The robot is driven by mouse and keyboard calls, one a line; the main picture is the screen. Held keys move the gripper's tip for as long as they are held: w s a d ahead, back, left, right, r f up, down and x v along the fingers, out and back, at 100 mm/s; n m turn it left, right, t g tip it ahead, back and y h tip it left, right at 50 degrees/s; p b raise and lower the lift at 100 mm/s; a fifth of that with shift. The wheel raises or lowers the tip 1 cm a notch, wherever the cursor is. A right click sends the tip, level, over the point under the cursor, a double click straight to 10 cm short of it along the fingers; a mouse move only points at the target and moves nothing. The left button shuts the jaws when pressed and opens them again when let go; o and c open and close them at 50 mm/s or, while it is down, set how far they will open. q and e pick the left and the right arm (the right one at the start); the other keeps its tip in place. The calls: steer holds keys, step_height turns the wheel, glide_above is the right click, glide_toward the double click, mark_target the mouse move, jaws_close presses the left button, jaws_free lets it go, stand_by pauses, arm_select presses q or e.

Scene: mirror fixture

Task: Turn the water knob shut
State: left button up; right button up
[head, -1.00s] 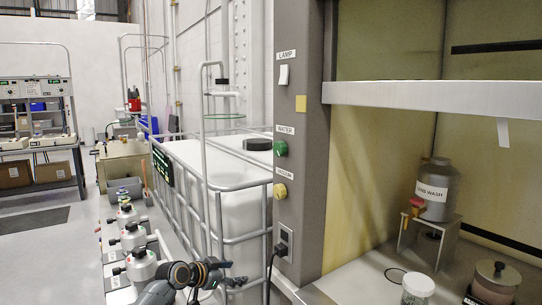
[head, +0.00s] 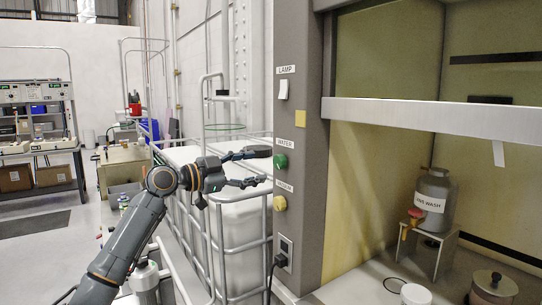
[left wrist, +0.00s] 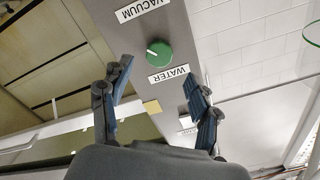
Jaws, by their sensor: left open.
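The water knob (head: 281,161) is a round green knob on the grey post, below the WATER label (head: 285,143). In the left wrist view the green knob (left wrist: 159,54) shows a short white mark on its face and lies just beyond the fingers, with upside-down labels on both sides. My left gripper (head: 267,167) is open and empty, just left of the knob in the head view, one finger above the other. In the left wrist view my left gripper (left wrist: 157,73) has its fingers spread apart. Whether they touch the knob cannot be told. My right gripper is not seen.
A yellow vacuum knob (head: 280,203) sits below the green one, and a lamp switch (head: 283,89) above. A caged white tank (head: 240,225) stands behind my left arm. A fume hood with a wash bottle (head: 433,193) and its raised sash (head: 430,110) are at the right.

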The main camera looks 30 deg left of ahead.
mark_target(276, 163)
arm_select(q)
steer(key=p+x, duration=0.1)
steer(key=x, duration=0.3)
steer(key=shift+w+d+r+p, duration=0.1)
steer(key=shift+w+d+p, duration=0.05)
steer(key=shift+w+p, duration=0.25)
steer(key=shift+x, duration=0.75)
steer(key=shift+c, duration=0.3)
steer(key=c, duration=1.1)
